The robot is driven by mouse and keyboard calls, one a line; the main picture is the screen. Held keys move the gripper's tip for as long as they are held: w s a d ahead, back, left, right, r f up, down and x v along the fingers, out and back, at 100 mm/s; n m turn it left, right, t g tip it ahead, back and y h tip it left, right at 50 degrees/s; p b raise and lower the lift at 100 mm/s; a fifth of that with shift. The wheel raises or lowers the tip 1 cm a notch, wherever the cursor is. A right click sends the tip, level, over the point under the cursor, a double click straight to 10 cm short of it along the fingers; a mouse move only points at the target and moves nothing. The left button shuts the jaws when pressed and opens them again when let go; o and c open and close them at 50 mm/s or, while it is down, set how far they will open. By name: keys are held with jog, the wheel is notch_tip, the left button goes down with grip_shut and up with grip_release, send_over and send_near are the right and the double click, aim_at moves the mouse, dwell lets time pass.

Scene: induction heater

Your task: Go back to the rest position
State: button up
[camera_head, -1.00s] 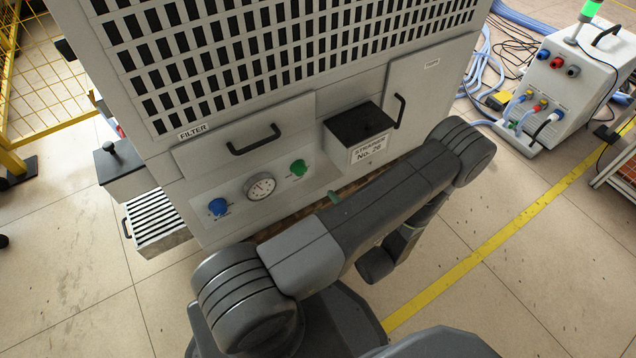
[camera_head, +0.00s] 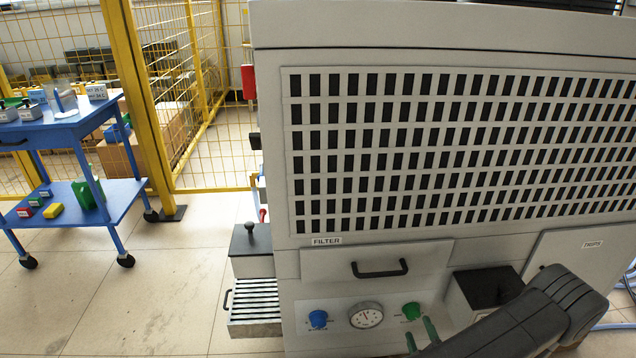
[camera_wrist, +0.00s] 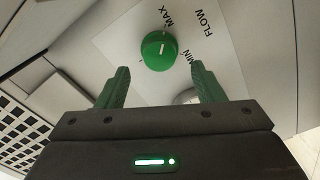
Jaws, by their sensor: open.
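My gripper (camera_wrist: 160,88) is open, its two green fingers apart with nothing between them. In the wrist view, the green flow knob (camera_wrist: 159,51) with MIN and MAX marks lies just beyond the fingertips, apart from them. In the head view, the gripper's green fingers (camera_head: 422,336) show near the lower edge, just below and right of the same green knob (camera_head: 411,310). My dark arm covers part of the heater's lower right front.
The heater cabinet (camera_head: 285,255) fills the right side, with a blue knob (camera_head: 318,319), a gauge (camera_head: 366,314) and a filter door handle (camera_head: 380,268). A slatted drawer (camera_head: 254,302) sticks out at left. A blue cart (camera_head: 75,130) and yellow fence (camera_head: 135,100) stand farther left. Floor between is clear.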

aim_at(413, 316)
jog(key=shift+w+a+b, duration=0.15)
jog(key=shift+w+b, duration=0.15)
jog(key=shift+w, duration=1.75)
jog(key=shift+s, duration=0.15)
